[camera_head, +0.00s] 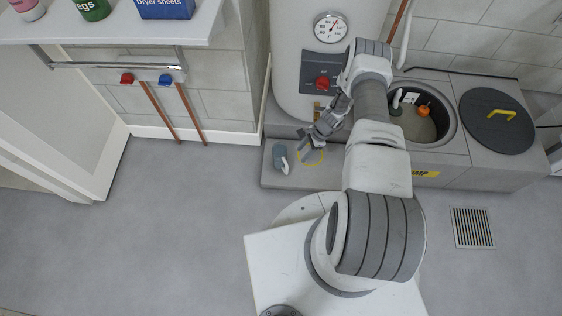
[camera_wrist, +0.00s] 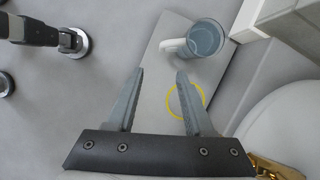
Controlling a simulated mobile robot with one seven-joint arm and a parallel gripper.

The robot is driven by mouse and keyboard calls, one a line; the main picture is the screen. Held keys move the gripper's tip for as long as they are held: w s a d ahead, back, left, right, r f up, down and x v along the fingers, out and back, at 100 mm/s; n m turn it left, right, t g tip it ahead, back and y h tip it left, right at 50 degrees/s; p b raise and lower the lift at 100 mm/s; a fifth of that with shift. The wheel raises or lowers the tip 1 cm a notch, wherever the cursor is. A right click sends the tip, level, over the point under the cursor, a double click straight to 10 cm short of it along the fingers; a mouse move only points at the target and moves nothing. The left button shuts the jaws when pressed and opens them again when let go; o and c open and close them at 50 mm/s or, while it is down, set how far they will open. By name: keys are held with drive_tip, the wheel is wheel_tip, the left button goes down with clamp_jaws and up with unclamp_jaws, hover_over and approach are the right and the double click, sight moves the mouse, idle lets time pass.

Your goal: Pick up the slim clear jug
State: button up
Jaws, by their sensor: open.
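The slim clear jug (camera_head: 280,155) stands at the left end of a low grey plinth in the head view. It looks blue-grey and has a white handle. In the wrist view the jug (camera_wrist: 207,38) is seen from above, beyond the fingertips and to their right, with its handle toward the left. My gripper (camera_head: 308,137) is open and empty, to the right of the jug in the head view and apart from it. The wrist view shows both fingers of my gripper (camera_wrist: 160,73) spread, with nothing between them.
A yellow ring (camera_head: 323,161) marks the plinth (camera_head: 310,182) right of the jug. A white tank (camera_head: 295,70) with a gauge and red knob rises behind. A sump basin (camera_head: 424,133) with an orange float is at right. Grey floor lies open in front.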

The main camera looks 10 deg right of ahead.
drive_tip(key=b, duration=0.3)
approach(282, 162)
drive_tip(key=s+f, duration=0.3)
drive_tip(key=s, duration=0.1)
drive_tip(key=shift+b+x, duration=1.25)
drive_tip(key=shift+x, duration=1.35)
drive_tip(key=shift+d, duration=0.15)
clamp_jaws()
